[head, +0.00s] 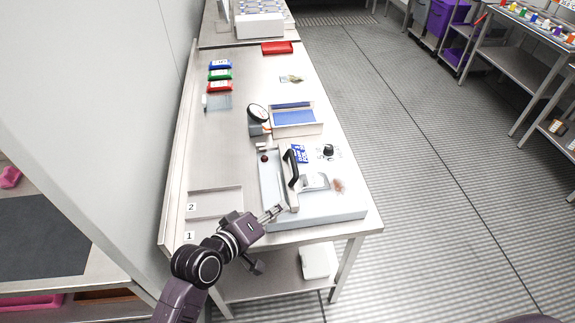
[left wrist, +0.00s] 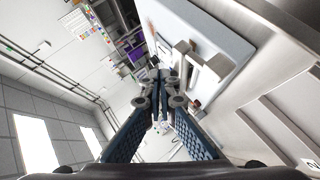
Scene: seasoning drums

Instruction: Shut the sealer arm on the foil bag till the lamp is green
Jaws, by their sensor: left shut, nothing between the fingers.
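The sealer (head: 325,215) is a pale grey box at the table's near end. Its sealer arm (head: 291,170) has a black handle and looks raised; how far open it is I cannot tell. A shiny silvery piece, perhaps the foil bag (head: 316,181), lies right of the arm. A small dark red round part (head: 264,158) sits at the sealer's far left; I cannot tell if it is the lamp. No green light shows. My left gripper (head: 280,210) is shut and empty by the sealer's near left corner. In the left wrist view its fingers (left wrist: 159,78) meet beside the sealer (left wrist: 215,32).
A scale with a round dial (head: 257,114) and a blue-lined tray (head: 294,130) stand beyond the sealer. Colored packs (head: 219,76) lie at the far left, with a red tray (head: 277,48) behind. Marked places 1 and 2 on the left are clear. A wall borders the left.

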